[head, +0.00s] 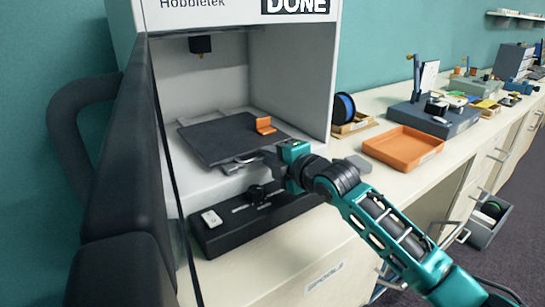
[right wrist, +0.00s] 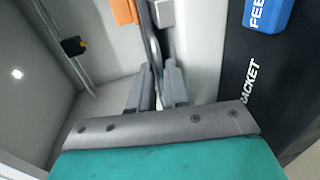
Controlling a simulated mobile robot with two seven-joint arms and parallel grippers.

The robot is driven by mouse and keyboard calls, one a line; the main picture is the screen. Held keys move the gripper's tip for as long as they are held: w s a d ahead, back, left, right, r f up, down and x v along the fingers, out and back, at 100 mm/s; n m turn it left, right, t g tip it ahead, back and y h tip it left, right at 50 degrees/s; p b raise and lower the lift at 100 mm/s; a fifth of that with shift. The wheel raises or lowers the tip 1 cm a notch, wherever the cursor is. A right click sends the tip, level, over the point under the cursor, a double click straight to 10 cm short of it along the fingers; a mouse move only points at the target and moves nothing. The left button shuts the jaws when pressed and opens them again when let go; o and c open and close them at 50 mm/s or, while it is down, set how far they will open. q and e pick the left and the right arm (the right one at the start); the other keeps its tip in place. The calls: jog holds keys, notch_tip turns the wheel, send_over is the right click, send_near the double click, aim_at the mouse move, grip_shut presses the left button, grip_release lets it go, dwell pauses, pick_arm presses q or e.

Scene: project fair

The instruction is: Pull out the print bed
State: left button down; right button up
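The print bed (head: 212,138) is a dark flat plate inside the open printer, with a small orange part (head: 264,125) standing on it. A metal handle (head: 238,163) sticks out from its front edge. My right gripper (head: 268,160) reaches in from the right at this handle. In the right wrist view the two grey fingers (right wrist: 157,80) stand close on either side of the metal handle (right wrist: 153,45), with little gap, and appear shut on it. The orange part also shows there (right wrist: 125,10). My left gripper is not in view.
The printer's dark door (head: 125,170) stands open on the left. A black base panel (head: 250,215) lies below the bed. An orange tray (head: 403,147), a blue spool (head: 344,106) and a dark-based device (head: 430,118) stand on the counter to the right.

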grip_shut()
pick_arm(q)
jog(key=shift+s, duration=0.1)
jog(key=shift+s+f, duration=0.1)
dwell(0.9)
